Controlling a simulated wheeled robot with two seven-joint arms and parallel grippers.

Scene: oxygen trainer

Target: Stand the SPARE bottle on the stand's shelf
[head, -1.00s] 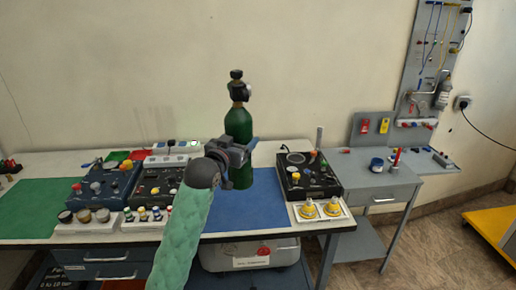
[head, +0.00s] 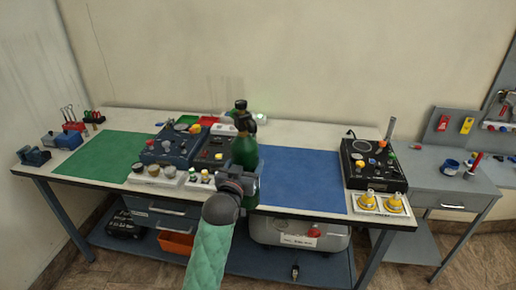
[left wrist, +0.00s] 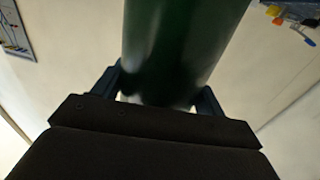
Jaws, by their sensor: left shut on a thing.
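A green bottle (head: 245,152) with a black valve on top is upright in my left gripper (head: 243,187), in front of the workbench's middle in the head view. In the left wrist view the bottle's green body (left wrist: 175,45) passes between the two fingers of my left gripper (left wrist: 163,85), which are shut on it. No label can be read on the bottle. My right gripper is not in view. I cannot make out a stand's shelf for certain.
The workbench carries a blue mat (head: 300,178), a green mat (head: 112,158), dark control boxes (head: 372,165) and yellow-topped parts on a white tray (head: 381,203). A grey side table (head: 440,187) stands at the right. A grey case (head: 290,232) is under the bench.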

